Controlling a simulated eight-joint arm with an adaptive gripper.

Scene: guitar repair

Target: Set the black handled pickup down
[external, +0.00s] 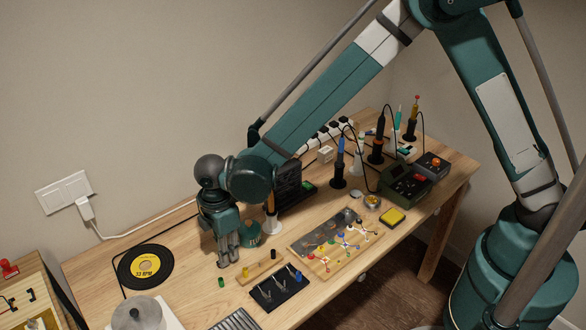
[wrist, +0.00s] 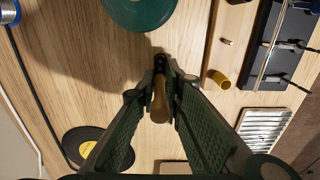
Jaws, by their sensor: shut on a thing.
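My gripper (external: 228,262) points down low over the wooden table, between the record and the wooden block. In the wrist view its fingertips (wrist: 161,80) are closed around a slim thing, which I take to be the black handled pickup (wrist: 160,104). It shows a brown, rounded body and a dark end. The fingers hide part of it. In the external view the fingers hide it, and I cannot tell whether it touches the table.
A black record (external: 146,267) lies left of my gripper. A green round tin (external: 249,233) stands close behind it. Bare wood shows around the fingertips.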

